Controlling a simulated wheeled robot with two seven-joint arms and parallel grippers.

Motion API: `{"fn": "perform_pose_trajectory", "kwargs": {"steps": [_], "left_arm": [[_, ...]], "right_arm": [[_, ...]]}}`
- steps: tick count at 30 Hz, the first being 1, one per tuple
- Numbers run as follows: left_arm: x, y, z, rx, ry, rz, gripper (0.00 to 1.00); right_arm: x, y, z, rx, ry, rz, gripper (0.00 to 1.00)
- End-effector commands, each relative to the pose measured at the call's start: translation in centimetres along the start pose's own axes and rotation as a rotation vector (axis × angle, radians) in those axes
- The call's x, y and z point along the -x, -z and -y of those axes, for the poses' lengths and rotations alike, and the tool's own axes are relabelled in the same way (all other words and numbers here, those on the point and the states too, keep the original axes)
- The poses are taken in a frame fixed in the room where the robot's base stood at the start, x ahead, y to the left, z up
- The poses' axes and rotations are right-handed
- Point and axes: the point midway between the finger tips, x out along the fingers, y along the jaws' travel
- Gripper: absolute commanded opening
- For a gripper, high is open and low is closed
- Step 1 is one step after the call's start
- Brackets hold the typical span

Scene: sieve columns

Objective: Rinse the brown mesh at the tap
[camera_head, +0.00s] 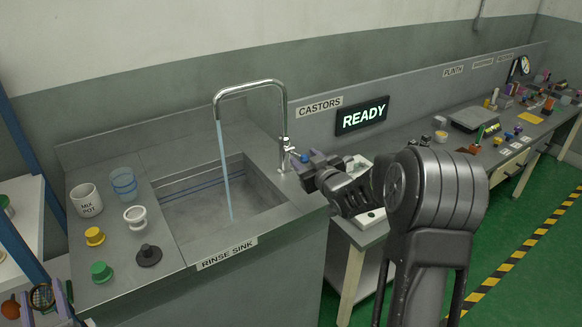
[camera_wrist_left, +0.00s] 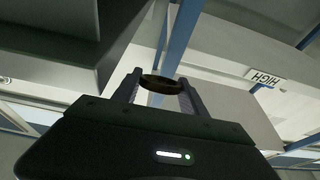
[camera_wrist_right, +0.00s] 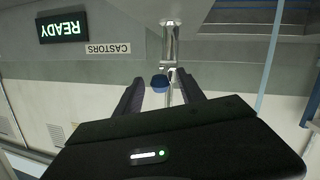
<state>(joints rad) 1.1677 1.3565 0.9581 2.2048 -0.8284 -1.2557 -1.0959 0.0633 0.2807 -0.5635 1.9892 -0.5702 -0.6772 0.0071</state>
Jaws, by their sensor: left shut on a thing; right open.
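The brown mesh (camera_head: 42,296) is a small round sieve with a dark rim, at the lower left of the head view. My left gripper (camera_head: 47,301) is shut on it, left of and below the sink counter. In the left wrist view the mesh's brown ring (camera_wrist_left: 161,84) sits between the fingertips, seen nearly edge-on. The tap (camera_head: 284,115) is a chrome gooseneck, and a blue water stream (camera_head: 225,170) falls into the rinse sink (camera_head: 185,222). My right gripper (camera_head: 304,168) is open at the tap's base, with a blue knob (camera_wrist_right: 160,82) between or just beyond its fingers.
On the counter left of the sink stand a mix pot (camera_head: 87,200), a blue clear cup (camera_head: 123,183), a white ring-topped piece (camera_head: 135,216), and yellow (camera_head: 95,236), green (camera_head: 101,271) and black (camera_head: 149,255) pieces. A blue post (camera_head: 30,250) rises near my left gripper.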

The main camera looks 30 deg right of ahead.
Motion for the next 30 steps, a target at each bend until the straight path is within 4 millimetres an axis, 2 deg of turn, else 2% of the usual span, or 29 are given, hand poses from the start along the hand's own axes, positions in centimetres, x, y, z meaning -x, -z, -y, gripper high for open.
{"fn": "perform_pose_trajectory", "kwargs": {"steps": [5, 12, 18, 23, 30], "left_arm": [[0.1, -0.3, 0.0, 0.000, 0.000, 0.000, 0.12], [0.2, -0.6, 0.0, 0.000, 0.000, 0.000, 0.12], [0.2, -0.7, 0.0, 0.000, 0.000, 0.000, 0.12], [0.2, -0.8, 0.0, 0.000, 0.000, 0.000, 0.12], [0.2, -0.8, 0.0, 0.000, 0.000, 0.000, 0.12]], "right_arm": [[2.4, 0.0, 0.0, -0.003, -0.001, -0.002, 0.46], [7.1, 0.1, -0.1, -0.003, -0.003, -0.003, 0.46], [10.2, 0.0, -0.1, -0.001, -0.001, -0.002, 0.46], [11.3, -0.1, 0.0, 0.000, 0.001, 0.001, 0.46], [11.4, -0.1, 0.1, 0.000, 0.001, 0.001, 0.46]]}}
